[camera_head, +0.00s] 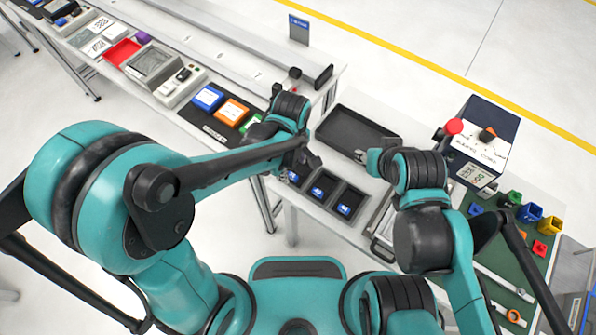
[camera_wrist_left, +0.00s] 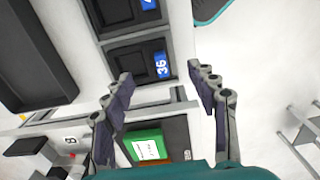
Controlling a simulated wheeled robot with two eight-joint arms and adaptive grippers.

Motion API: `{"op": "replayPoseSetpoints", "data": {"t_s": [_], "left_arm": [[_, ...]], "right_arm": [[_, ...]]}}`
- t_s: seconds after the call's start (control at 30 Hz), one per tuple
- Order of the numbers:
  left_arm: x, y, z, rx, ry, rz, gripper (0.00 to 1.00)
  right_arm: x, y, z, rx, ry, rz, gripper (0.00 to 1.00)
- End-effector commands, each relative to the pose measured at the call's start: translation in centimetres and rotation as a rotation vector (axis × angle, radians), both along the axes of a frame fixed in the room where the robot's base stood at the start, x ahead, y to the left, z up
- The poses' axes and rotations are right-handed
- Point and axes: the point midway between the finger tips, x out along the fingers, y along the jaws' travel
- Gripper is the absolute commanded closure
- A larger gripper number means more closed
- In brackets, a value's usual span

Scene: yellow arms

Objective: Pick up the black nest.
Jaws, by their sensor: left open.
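A row of black nests with blue labels lies on the right table in the head view; one nest (camera_head: 350,198) is at the right end and another (camera_head: 323,186) is beside it. In the left wrist view a black nest (camera_wrist_left: 135,62) with a blue "36" label lies just beyond the fingertips. My left gripper (camera_head: 303,160) is open and empty above the left end of the row and partly hides it; its spread fingers also show in the left wrist view (camera_wrist_left: 165,80). My right gripper (camera_head: 366,156) is by the black tray; its jaw opening is unclear.
A large black tray (camera_head: 357,128) lies behind the nests. Blue (camera_head: 208,98), orange (camera_head: 232,112) and green boxes sit on the left bench. A box with a red button (camera_head: 478,140) and several coloured blocks stand at the right. A gap separates the bench and table.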

Motion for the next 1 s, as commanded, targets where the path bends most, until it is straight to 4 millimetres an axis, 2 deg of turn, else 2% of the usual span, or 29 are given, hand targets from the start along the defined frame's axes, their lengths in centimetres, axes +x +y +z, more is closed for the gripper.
{"op": "replayPoseSetpoints", "data": {"t_s": [0.2, 0.3, 0.57, 0.6, 0.67, 0.8, 0.83, 1.0], "left_arm": [[0.5, -0.3, -3.6, -0.001, -0.001, -0.001, 0.42], [0.4, -0.3, -4.6, -0.001, -0.001, -0.001, 0.42], [0.4, -0.3, -4.9, -0.001, -0.002, -0.001, 0.42], [0.4, -0.3, -4.8, -0.001, -0.002, -0.001, 0.44], [0.4, -0.3, -4.8, -0.001, -0.002, -0.001, 0.60], [0.4, -0.3, -4.8, -0.001, -0.002, -0.001, 0.97], [0.4, -0.3, -4.8, -0.001, -0.002, -0.001, 1.00], [0.4, -0.3, -4.8, -0.001, -0.002, -0.001, 1.00]], "right_arm": [[0.0, 0.0, -1.7, 0.000, 0.000, 0.000, 0.60], [0.0, 0.0, -2.0, 0.000, 0.000, 0.000, 0.60], [0.0, 0.0, -2.0, 0.000, 0.000, 0.000, 0.60], [0.0, 0.0, -2.0, 0.000, 0.000, 0.000, 0.60], [0.0, 0.0, -2.0, 0.000, 0.000, 0.000, 0.60], [0.0, 0.0, -2.0, 0.000, 0.000, 0.000, 0.60], [0.0, 0.0, -2.0, 0.000, 0.000, 0.000, 0.60], [0.0, 0.0, -2.0, 0.000, 0.000, 0.000, 0.60]]}}
